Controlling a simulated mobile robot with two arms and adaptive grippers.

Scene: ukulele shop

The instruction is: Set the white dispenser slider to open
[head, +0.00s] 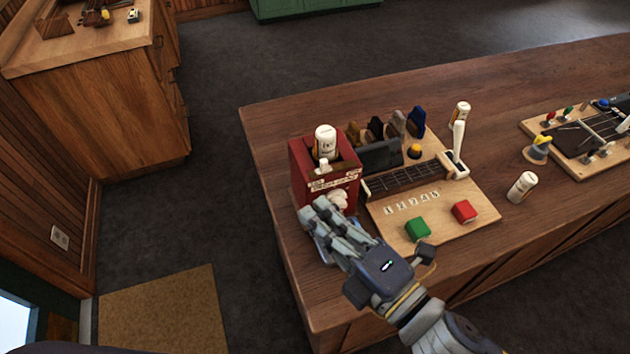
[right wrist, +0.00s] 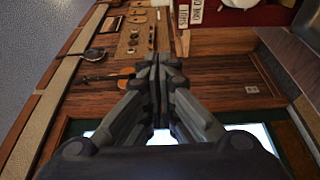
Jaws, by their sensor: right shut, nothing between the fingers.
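The red dispenser box (head: 346,181) stands at the left end of the wooden board on the counter. A white bottle (head: 325,140) stands in its top, and a small white slider knob (head: 323,167) shows on its front near a label strip. I cannot tell the slider's exact setting. A whitish lump (head: 338,199) shows low on the front. My right gripper (head: 313,216) is shut and empty, just in front of the box's lower left. In the right wrist view its fingers (right wrist: 158,68) are together, with a "SHUT" label (right wrist: 183,16) beyond. My left gripper is out of view.
On the board are a green block (head: 418,228), a red block (head: 464,211), a fretboard piece (head: 405,180) and a white lever (head: 457,146). The counter's left front corner is bare.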

